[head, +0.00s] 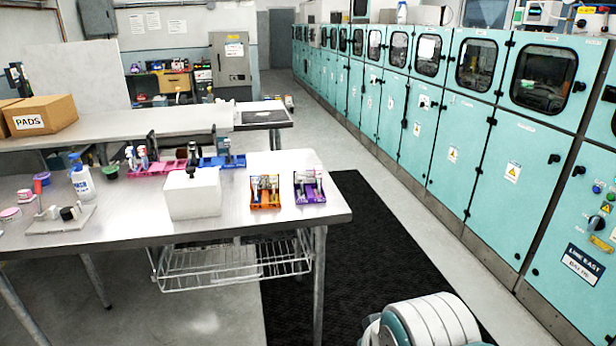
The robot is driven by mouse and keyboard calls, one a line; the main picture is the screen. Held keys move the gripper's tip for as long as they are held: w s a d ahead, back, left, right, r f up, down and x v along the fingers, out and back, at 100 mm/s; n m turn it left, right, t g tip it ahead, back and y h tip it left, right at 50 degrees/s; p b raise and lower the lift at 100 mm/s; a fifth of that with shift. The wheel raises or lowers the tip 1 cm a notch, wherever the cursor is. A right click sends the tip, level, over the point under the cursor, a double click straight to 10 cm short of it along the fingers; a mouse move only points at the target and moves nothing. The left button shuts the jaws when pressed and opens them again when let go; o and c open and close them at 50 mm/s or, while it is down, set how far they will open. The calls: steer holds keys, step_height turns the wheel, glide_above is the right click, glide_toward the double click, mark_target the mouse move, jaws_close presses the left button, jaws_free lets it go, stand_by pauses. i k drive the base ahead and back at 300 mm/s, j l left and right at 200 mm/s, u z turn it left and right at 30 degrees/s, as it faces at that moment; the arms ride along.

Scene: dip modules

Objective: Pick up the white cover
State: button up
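A white box-shaped cover (193,196) stands upright on the metal table, near its front edge. A dark knob or handle (193,161) shows at its top; I cannot tell whether it belongs to the cover or to something behind it. What is under the cover is hidden. My gripper is not in view. A rounded white and teal part at the bottom right looks like part of my own arm, apart from the table and the cover.
An orange tray (265,203) and a purple tray (309,196) sit right of the cover. Pink (158,168) and blue (222,162) trays lie behind it. A spray bottle (82,180) stands left. Dark mat (375,240) and teal cabinets (455,150) are at right.

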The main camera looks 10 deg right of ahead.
mark_target(191, 194)
steer(key=i+j, duration=0.2)
steer(key=i, duration=0.2)
steer(key=i+j, duration=0.2)
steer(key=i, duration=0.25)
steer(key=i+j, duration=0.2)
steer(key=i, duration=0.2)
steer(key=i+j, duration=0.2)
steer(key=i, duration=0.25)
steer(key=i+j, duration=0.25)
steer(key=i, duration=0.15)
steer(key=u, duration=0.05)
